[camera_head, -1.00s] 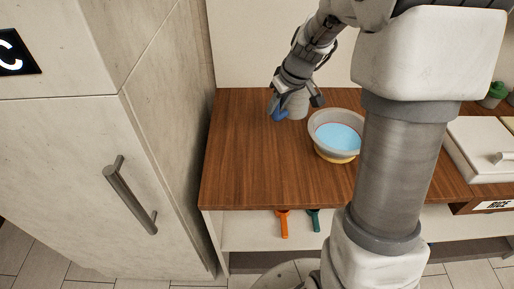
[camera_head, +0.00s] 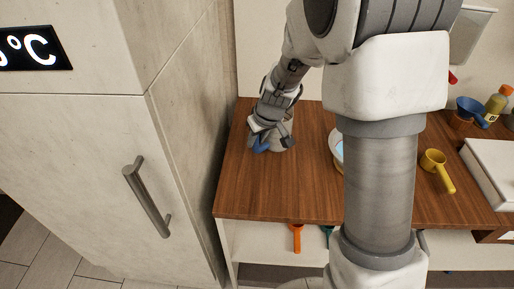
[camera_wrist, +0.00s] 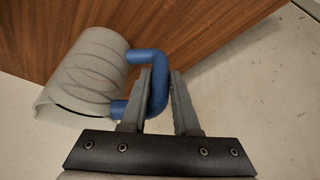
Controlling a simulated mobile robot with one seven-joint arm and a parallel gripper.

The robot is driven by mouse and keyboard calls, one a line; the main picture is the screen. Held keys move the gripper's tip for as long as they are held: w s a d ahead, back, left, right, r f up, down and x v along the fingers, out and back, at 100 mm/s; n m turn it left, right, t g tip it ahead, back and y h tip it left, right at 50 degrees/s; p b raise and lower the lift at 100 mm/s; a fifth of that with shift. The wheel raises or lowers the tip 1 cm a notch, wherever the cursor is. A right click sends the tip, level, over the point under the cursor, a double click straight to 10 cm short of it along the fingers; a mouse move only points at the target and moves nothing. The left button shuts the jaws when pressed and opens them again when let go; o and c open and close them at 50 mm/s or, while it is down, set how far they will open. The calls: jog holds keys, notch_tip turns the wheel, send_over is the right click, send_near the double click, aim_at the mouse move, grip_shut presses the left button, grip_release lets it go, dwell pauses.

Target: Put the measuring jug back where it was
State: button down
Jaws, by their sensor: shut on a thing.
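The measuring jug is a grey cup with a blue handle; its body (camera_wrist: 85,75) fills the upper left of the wrist view. In the head view the jug (camera_head: 284,141) is partly hidden behind my gripper (camera_head: 270,140), near the left end of the wooden counter (camera_head: 290,190). In the wrist view my gripper (camera_wrist: 165,105) is shut on the blue handle (camera_wrist: 157,75), with one finger inside the handle loop. I cannot tell whether the jug's base touches the counter.
A bowl (camera_head: 336,151) is mostly hidden behind my arm. A yellow cup (camera_head: 436,168), a blue cup (camera_head: 472,107) and a bottle (camera_head: 498,103) stand to the right. A tall cabinet (camera_head: 90,150) with a handle borders the counter's left. Counter in front of the jug is clear.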

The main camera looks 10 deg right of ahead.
aim_at(258, 146)
jog(key=shift+f+b, duration=0.45)
jog(key=shift+f, duration=1.4)
jog(key=shift+f, duration=0.15)
jog(key=c, duration=0.7)
grip_release()
jog(key=shift+o, duration=0.2)
